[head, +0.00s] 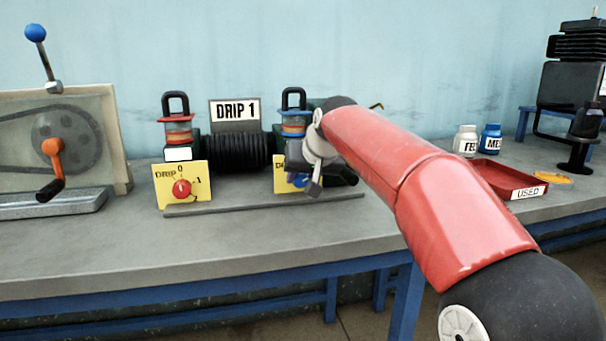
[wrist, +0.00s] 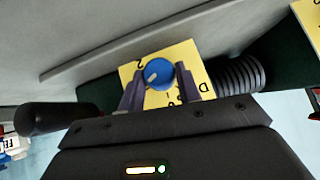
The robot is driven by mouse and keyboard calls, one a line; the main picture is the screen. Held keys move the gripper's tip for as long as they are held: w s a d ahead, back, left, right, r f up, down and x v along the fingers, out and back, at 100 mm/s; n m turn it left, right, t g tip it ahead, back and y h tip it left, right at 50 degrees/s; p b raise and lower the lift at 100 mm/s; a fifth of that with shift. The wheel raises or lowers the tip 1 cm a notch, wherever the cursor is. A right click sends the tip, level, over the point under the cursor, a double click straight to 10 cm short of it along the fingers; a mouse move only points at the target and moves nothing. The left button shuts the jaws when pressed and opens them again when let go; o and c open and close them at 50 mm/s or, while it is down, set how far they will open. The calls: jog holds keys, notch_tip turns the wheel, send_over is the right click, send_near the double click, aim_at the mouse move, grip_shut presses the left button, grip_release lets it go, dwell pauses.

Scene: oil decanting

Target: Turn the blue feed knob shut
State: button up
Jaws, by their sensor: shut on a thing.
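The blue feed knob (wrist: 162,73) sits on a yellow dial plate (wrist: 185,52) in the wrist view. Its pale pointer faces the lower left of that picture, toward the side with the plate's "2". My gripper (wrist: 160,88) is shut on the knob, one finger on each side. In the head view the blue knob (head: 300,181) shows only in part on the right yellow plate (head: 280,178), below the blue-banded oiler (head: 294,122). My gripper and wrist cover most of that plate.
A red knob (head: 181,188) on another yellow plate, under a red-banded oiler (head: 178,130), stands left of a black ribbed cylinder (head: 240,151). The DRIP 1 sign (head: 235,111) stands behind. A red USED tray (head: 510,181) and labelled bottles (head: 490,138) are right. A crank rig (head: 60,145) is left.

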jog(key=shift+s+a+r+n+h+p, duration=0.1)
jog(key=shift+a+n+h+p, duration=0.25)
jog(key=shift+n+h+p, duration=0.55)
jog(key=h, duration=0.1)
jog(key=t+h, duration=0.1)
jog(key=shift+a+f+n+h+b, duration=0.1)
jog(key=shift+f+n+h+b, duration=0.1)
jog(key=shift+n+h+b, duration=0.15)
jog(key=n+h+b, duration=0.1)
jog(key=n+t+h+b, duration=0.1)
jog(key=h, duration=0.1)
jog(key=shift+a+f+t+b, duration=0.2)
jog(key=shift+f+t+b, duration=0.05)
jog(key=shift+t+b, duration=0.1)
jog(key=shift+s+n+t+h+b, duration=0.1)
jog(key=shift+n+t+h+b, duration=0.45)
jog(key=shift+h+b, duration=0.25)
jog(key=o, duration=1)
jog(key=shift+f, duration=0.1)
